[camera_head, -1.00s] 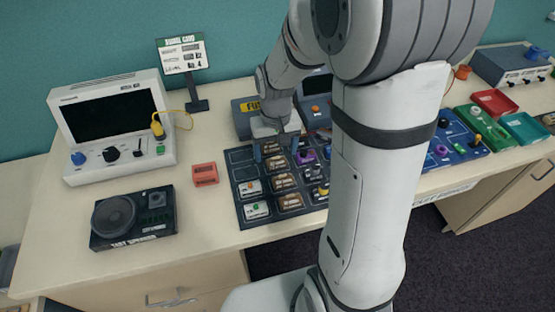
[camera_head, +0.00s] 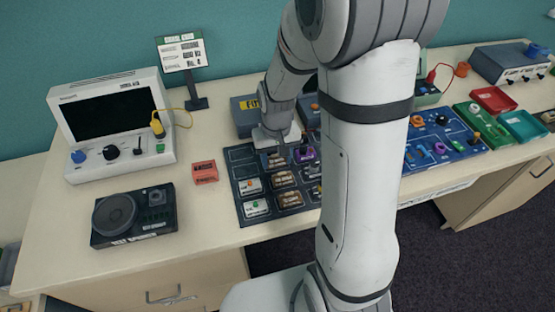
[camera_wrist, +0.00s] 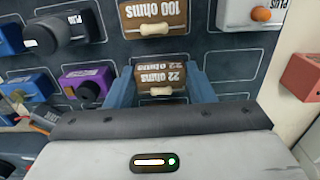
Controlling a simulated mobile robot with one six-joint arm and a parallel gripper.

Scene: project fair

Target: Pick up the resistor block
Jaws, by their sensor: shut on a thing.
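A brown resistor block labelled "22 ohms" (camera_wrist: 160,77) sits between the two blue fingers of my gripper (camera_wrist: 161,90) in the wrist view. The fingers press on its left and right sides. In the head view my gripper (camera_head: 278,154) is low over the upper part of the dark parts tray (camera_head: 239,155), and my arm hides part of the tray. Another brown resistor block labelled "100 ohms" (camera_wrist: 153,18) lies just beyond in the wrist view. More brown resistor blocks (camera_head: 284,178) lie in the tray's middle column. I cannot tell whether the held block is clear of the tray.
White plug blocks (camera_head: 251,187) and a purple block (camera_wrist: 88,80) lie in neighbouring slots. A red block (camera_head: 205,172) and a black test speaker (camera_head: 132,216) stand left of the tray. A blue board (camera_head: 440,148) lies right, past my arm. Bare tabletop lies in front of the speaker.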

